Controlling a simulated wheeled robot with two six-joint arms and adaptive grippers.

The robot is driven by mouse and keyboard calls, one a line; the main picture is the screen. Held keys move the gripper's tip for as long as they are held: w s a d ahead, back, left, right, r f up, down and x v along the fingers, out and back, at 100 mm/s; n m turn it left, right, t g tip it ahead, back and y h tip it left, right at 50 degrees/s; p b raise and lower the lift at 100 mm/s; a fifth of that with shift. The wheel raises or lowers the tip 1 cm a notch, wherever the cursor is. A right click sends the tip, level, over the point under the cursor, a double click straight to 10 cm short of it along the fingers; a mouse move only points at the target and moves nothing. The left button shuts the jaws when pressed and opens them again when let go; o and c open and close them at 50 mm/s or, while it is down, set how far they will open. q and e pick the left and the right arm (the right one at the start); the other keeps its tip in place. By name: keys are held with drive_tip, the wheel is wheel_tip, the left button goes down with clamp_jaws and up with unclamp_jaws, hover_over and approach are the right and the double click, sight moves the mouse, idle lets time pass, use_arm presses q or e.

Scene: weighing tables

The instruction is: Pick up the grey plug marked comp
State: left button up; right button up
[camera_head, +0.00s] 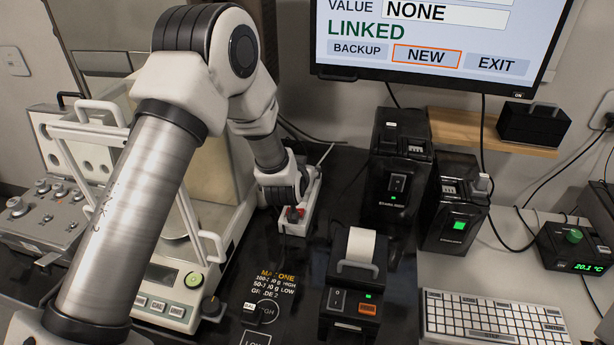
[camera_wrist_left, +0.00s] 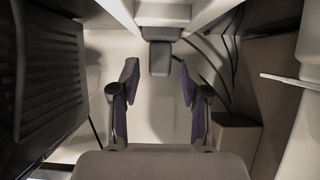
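I cannot read the word comp on anything in view. A white power strip (camera_head: 293,226) with a red part on it lies on the black table behind the printer. My left gripper (camera_wrist_left: 158,85) is open and empty in the left wrist view. In the head view my left arm reaches to the strip, and its wrist hides the fingers. In the wrist view a dark grey block (camera_wrist_left: 160,57) shows centred above the fingertips, not gripped; it may be a plug, but no marking shows. My right gripper is not in view.
A printer (camera_head: 352,285) stands in front of the strip, with a tall black unit (camera_head: 399,160) to its right. A balance (camera_head: 165,312) with a draught shield stands left, under my arm. Cables run behind the strip.

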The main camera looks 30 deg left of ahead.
use_arm(q)
drive_tip(key=shift+f, duration=0.1)
clamp_jaws()
